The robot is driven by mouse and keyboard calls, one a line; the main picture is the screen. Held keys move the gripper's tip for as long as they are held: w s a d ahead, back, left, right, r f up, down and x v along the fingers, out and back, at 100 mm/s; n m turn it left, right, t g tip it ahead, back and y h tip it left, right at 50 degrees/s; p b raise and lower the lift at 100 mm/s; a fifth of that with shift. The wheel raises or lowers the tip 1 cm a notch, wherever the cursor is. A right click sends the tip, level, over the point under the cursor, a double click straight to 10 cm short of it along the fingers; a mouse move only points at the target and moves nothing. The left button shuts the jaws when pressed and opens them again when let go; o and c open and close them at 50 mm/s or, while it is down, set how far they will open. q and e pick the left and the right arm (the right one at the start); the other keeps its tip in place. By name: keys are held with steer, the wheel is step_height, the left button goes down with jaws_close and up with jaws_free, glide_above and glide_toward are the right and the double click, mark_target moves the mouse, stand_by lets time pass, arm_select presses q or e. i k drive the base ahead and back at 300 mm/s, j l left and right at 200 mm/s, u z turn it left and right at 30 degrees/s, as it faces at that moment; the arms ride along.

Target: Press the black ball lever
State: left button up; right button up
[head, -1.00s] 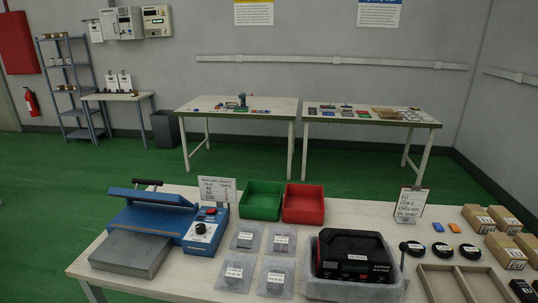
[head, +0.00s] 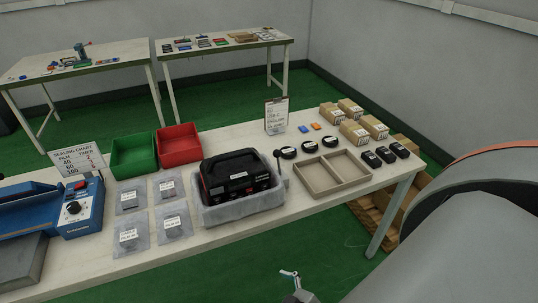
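The black ball lever (head: 277,154) is a small black knob on a thin stem. It stands on the table at the right side of the grey tray (head: 236,216) that holds a black case (head: 238,176). A small gripper part (head: 290,274), apparently my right gripper, shows at the bottom edge, in front of the table and well apart from the lever. Most of it is cut off, so its opening is unclear. My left gripper is not in view.
A beige divided tray (head: 333,171), round black lids (head: 288,152), cardboard boxes (head: 354,132) and black items (head: 386,154) lie right of the lever. Green (head: 133,156) and red (head: 179,146) bins and a blue sealing machine (head: 78,213) stand left. My arm fills the lower right.

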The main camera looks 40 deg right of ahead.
mark_target(277, 153)
steer(key=k+l, duration=0.2)
steer(key=l, duration=0.15)
steer(key=k+l, duration=0.2)
steer(key=l, duration=0.15)
steer(key=k+l, duration=0.2)
steer(key=l+u, duration=0.05)
steer(key=l, duration=0.1)
